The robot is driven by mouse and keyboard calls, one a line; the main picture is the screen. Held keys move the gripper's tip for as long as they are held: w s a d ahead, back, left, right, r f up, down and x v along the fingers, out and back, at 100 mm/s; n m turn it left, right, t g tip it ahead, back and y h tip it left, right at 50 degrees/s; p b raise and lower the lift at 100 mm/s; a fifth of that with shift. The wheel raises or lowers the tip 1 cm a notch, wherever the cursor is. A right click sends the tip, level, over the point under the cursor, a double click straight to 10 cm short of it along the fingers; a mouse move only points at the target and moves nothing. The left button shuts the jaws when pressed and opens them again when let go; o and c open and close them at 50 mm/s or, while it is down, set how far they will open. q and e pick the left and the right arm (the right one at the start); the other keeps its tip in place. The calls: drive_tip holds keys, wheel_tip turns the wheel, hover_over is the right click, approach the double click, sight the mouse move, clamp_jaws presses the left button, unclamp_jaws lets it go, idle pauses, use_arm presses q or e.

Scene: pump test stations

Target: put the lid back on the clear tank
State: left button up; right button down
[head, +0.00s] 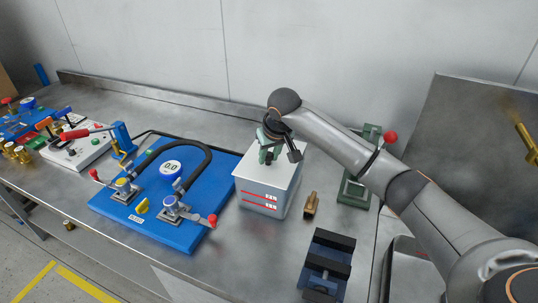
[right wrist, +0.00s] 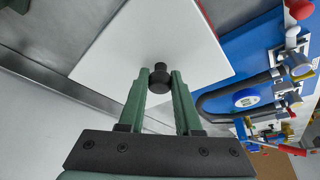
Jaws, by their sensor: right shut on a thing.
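The clear tank (head: 262,204) stands on the bench right of the blue board, with red lines and small white labels on its front. The white square lid (head: 282,179) lies over the tank's top, roughly lined up with it; I cannot tell whether a small gap is left. My right gripper (head: 266,157) is above the lid, pointing down. In the right wrist view its green fingers (right wrist: 158,82) are shut on the lid's black knob (right wrist: 160,79), and the white lid (right wrist: 150,38) spreads out beyond them. My left gripper is not in view.
The blue board (head: 165,228) with gauge, black hose and valves is close on the left. A brass fitting (head: 311,205), a dark blue block (head: 327,262) and a green stand (head: 356,190) with red knob are on the right. Bare bench lies in front of the tank.

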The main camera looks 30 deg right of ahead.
drive_tip(key=shift+c, duration=0.2)
unclamp_jaws()
idle(0.6)
drive_tip(key=shift+r, duration=4)
